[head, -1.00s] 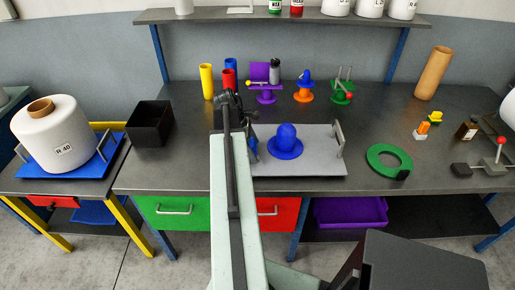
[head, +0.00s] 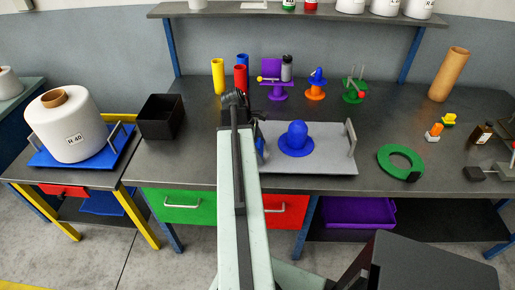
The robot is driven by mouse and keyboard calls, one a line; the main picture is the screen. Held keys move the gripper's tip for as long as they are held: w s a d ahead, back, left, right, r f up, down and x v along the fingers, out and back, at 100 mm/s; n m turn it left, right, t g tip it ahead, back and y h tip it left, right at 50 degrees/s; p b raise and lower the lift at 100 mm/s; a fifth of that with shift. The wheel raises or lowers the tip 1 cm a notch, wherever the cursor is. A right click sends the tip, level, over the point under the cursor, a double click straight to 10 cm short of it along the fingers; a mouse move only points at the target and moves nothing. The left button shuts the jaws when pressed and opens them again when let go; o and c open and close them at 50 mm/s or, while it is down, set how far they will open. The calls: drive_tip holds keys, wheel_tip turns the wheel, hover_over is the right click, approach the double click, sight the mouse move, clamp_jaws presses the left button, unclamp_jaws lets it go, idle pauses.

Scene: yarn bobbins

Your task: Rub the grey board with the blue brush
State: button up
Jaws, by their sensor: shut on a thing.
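The grey board (head: 325,162) lies on the bench, with an upright handle at its right end. Its left end is partly hidden by my arm. A blue dome on a round blue base (head: 297,138) stands on the board. A small blue piece, seemingly the blue brush (head: 260,147), shows just right of my arm over the board's left end; most of it is hidden. My gripper is at the far end of my arm, with its fingertips hidden behind the arm. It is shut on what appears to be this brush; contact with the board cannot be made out.
A black box (head: 161,117) and a large white bobbin (head: 70,125) on a blue tray stand left. Coloured cylinders and small stands are behind the board.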

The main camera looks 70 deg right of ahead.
sight(271, 158)
drive_tip(key=shift+s+d, duration=0.35)
drive_tip(key=shift+s, duration=0.6)
drive_tip(key=shift+s+d, duration=0.4)
drive_tip(key=shift+s, duration=0.55)
drive_tip(key=shift+s+d, duration=0.35)
drive_tip(key=shift+s, duration=0.6)
drive_tip(key=shift+s+a, duration=0.2)
drive_tip(key=shift+a, duration=0.3)
drive_tip(key=shift+s+a, duration=0.15)
drive_tip(key=shift+a, duration=0.3)
drive_tip(key=shift+w+a+f, duration=0.1)
drive_tip(key=shift+w+a, duration=0.15)
drive_tip(key=shift+w, duration=0.5)
drive_tip(key=shift+w+a, duration=0.25)
drive_tip(key=shift+w, duration=0.45)
drive_tip(key=shift+w+a, duration=0.25)
drive_tip(key=shift+w, duration=0.4)
drive_tip(key=shift+w+a, duration=0.25)
drive_tip(key=shift+w, duration=0.35)
drive_tip(key=shift+w+a, duration=0.25)
drive_tip(key=shift+w, duration=0.4)
wheel_tip(271, 158, up, 6)
drive_tip(key=p, duration=0.6)
